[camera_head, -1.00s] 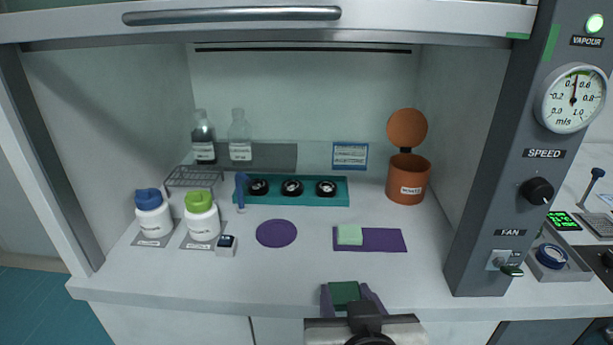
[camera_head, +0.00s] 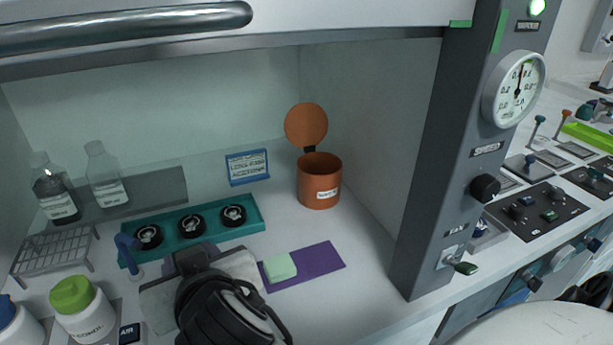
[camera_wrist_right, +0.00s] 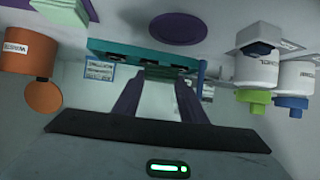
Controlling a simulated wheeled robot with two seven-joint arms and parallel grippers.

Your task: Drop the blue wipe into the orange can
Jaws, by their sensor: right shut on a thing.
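The orange can (camera_head: 319,188) stands at the back right of the hood with its round lid (camera_head: 306,124) swung up behind it. It also shows at the left of the right wrist view (camera_wrist_right: 27,50). My right gripper (camera_head: 192,254) is over the bench in front of the teal tray, left of and nearer than the can. In the right wrist view its purple fingers (camera_wrist_right: 157,84) are shut on a dark green pad (camera_wrist_right: 158,73); its colour looks green rather than blue. The head view mostly hides this pad. No clearly blue wipe shows. My left gripper is out of view.
A pale green pad (camera_head: 280,267) lies on a purple mat (camera_head: 318,264). The teal tray (camera_head: 246,219) holds black round parts. A blue tap-like piece (camera_head: 127,243), wire rack (camera_head: 52,254) and bottles (camera_head: 80,302) stand left. The hood's post (camera_head: 440,160) bounds the right.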

